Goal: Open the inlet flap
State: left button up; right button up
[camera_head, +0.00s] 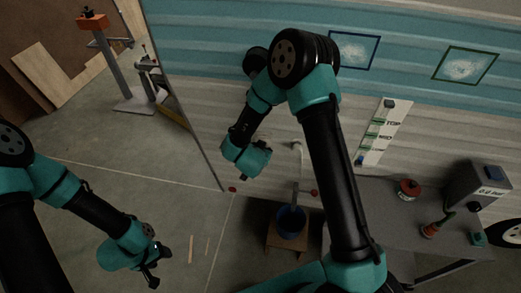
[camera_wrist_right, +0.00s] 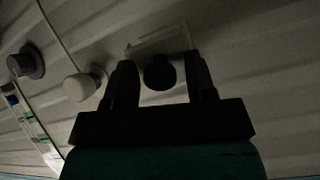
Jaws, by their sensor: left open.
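A pale rectangular outline (camera_wrist_right: 150,45) on the ribbed camper wall shows in the right wrist view. It may be the inlet flap; its hinge and whether it stands open are not clear. A dark round knob (camera_wrist_right: 160,72) sits just below it, between the fingers of my right gripper (camera_wrist_right: 158,58). Those fingers are apart, with a thin gap on each side of the knob. In the head view the right gripper's body is close to the camper wall and hides this spot. My left gripper (camera_head: 160,266) is open and empty over the floor at lower left.
A white knob (camera_wrist_right: 80,87) and a grey knob (camera_wrist_right: 27,62) stick out near the right gripper. A blue bucket (camera_head: 292,222) sits on a stool below a pipe. A labelled strip (camera_head: 378,135) and a grey table (camera_head: 385,198) are at right.

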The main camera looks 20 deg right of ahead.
jog(key=shift+o, duration=0.4)
jog(key=shift+s+a+r, duration=0.3)
jog(key=shift+s+r, duration=0.1)
jog(key=v, duration=1.6)
jog(key=shift+s, duration=0.2)
